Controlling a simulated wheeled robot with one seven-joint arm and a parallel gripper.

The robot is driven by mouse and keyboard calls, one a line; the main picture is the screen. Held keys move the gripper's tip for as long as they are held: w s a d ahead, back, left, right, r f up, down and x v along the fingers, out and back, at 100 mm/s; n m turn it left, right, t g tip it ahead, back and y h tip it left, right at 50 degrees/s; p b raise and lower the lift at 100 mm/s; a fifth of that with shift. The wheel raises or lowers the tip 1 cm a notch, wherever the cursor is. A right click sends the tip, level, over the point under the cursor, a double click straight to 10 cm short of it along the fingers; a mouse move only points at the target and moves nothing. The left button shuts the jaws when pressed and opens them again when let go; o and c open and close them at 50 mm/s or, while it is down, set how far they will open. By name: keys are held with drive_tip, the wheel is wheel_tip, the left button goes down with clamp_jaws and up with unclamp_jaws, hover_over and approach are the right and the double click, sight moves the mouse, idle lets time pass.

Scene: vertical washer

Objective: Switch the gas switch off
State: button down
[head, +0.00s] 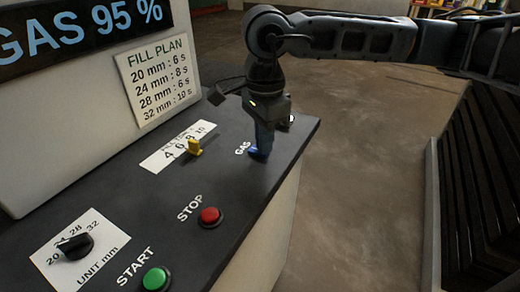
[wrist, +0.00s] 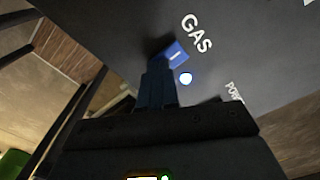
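The gas switch (wrist: 178,53) is a small blue rocker with a white "I" mark, beside the GAS label in the wrist view. In the head view only a blue sliver of it (head: 252,151) shows beside my fingers. My gripper (head: 262,153) points down at the switch, near the panel's right edge. Its fingers (wrist: 159,68) are together, with nothing seen between them. The tips overlap the near end of the switch in the wrist view. I cannot tell whether they touch it. Part of the switch is hidden behind them.
The dark panel (head: 120,210) also carries a yellow selector (head: 194,146), a red STOP button (head: 210,216), a green START button (head: 156,279) and a black UNIT knob (head: 75,246). A display (head: 80,30) reads GAS 95 %. A white round light (wrist: 186,79) sits near the switch.

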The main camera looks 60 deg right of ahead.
idle(0.3)
drive_tip(key=shift+r+p, duration=0.8)
drive_tip(key=shift+r, duration=2.6)
drive_tip(key=shift+a, duration=0.1)
